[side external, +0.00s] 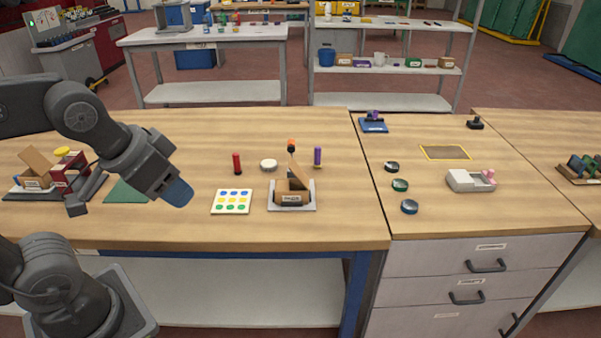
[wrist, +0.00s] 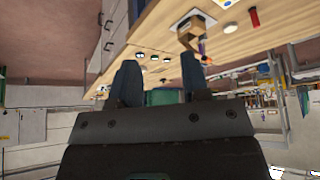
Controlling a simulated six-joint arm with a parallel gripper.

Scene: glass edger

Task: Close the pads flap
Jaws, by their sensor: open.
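A small brown cardboard box (side external: 291,197) sits on a light grey tray (side external: 272,205) near the middle of the bench, with its flap (side external: 299,175) standing up open. The label on its front is too small to read.
A card with coloured dots (side external: 232,202) lies between my gripper and the middle box. A red marker (side external: 237,164), a white disc (side external: 268,165), an orange-topped bottle (side external: 291,146) and a purple marker (side external: 318,157) stand behind. The bench front is clear.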

